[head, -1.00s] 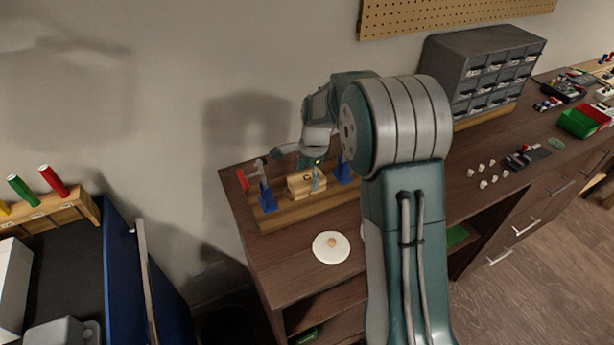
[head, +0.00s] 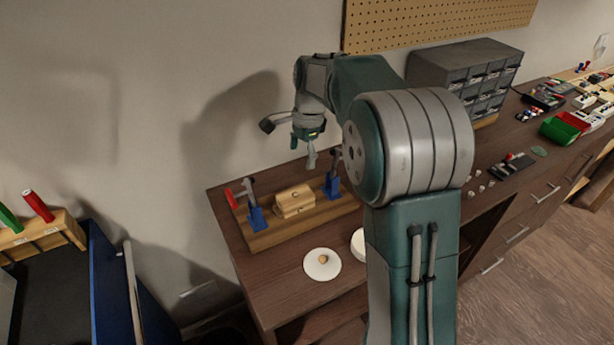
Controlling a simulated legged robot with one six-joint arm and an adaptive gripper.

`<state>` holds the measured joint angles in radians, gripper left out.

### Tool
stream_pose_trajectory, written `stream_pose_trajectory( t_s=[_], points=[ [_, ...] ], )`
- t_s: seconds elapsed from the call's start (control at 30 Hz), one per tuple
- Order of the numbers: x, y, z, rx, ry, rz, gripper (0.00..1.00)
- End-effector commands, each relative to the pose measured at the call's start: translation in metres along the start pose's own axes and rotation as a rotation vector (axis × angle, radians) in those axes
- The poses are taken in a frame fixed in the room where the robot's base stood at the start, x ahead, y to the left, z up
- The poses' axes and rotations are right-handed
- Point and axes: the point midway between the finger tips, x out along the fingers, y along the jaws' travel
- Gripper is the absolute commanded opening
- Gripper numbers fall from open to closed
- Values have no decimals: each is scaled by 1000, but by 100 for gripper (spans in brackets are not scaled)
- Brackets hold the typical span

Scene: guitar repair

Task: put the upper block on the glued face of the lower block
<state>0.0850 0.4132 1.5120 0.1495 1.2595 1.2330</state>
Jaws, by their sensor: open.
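A pale wooden upper block (head: 294,195) rests on the lower block (head: 297,210), which sits on a long wooden board between two blue clamps. A seam shows between the two blocks, and they look roughly lined up. The glued face is hidden beneath the upper block. My gripper (head: 300,148) is open and empty, above and behind the blocks and clear of them.
The blue clamps (head: 256,218) and (head: 332,186) stand at either end of the blocks on the board (head: 272,238). A white round disc (head: 322,264) with a small tan piece on it lies in front. A white round item (head: 358,244) is partly hidden by my arm.

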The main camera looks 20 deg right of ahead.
Motion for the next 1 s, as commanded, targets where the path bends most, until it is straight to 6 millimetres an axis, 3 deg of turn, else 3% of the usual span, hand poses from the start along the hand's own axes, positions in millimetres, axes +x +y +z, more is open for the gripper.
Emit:
stream_pose_trajectory(
  t_s=[0.17, 0.53, 1.0],
  points=[
    [-22, 22, 11, -109, 26, -38, 100],
    [-63, 93, 40, -464, 130, -132, 100],
    [-77, 190, 68, -904, 302, -213, 100]
  ],
)
